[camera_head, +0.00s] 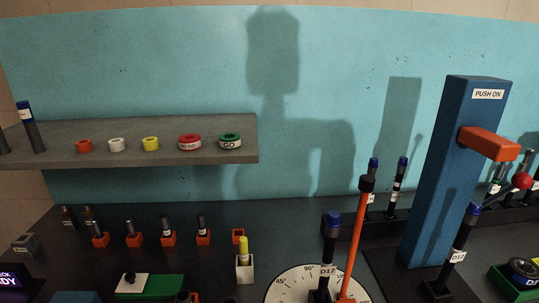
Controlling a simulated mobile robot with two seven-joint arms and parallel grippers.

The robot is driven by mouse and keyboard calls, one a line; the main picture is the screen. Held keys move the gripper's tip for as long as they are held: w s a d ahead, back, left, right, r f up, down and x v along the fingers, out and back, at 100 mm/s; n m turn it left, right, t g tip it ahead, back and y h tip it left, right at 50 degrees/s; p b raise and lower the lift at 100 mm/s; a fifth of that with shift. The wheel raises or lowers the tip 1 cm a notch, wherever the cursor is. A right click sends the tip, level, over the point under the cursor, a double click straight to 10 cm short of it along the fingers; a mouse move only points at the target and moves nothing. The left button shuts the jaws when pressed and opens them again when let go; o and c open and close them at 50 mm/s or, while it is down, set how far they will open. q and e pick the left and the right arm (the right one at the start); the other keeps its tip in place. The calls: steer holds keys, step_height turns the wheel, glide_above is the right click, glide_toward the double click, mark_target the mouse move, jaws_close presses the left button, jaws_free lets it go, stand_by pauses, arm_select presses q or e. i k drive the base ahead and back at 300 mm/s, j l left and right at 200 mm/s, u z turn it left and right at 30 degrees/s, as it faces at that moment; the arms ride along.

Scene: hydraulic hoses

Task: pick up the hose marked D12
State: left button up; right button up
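A short black hose with a blue cap (462,236) stands upright, slightly tilted, in front of the blue column at the right; its white tag appears to read D12. Its foot is in a dark holder on the bench. Another black hose with a blue cap (331,240) stands on the white dial, and its tag appears to read D17. Neither of my grippers shows in this view.
An orange upright lever (355,245) rises from the dial (281,291). A grey shelf (180,160) with coloured rings is at upper left.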

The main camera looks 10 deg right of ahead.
mark_target(473, 213)
steer(key=z, duration=1.55)
steer(key=u, duration=0.45)
steer(key=i+l+u, duration=0.1)
steer(key=l+u, duration=1.4)
steer(key=k, duration=0.05)
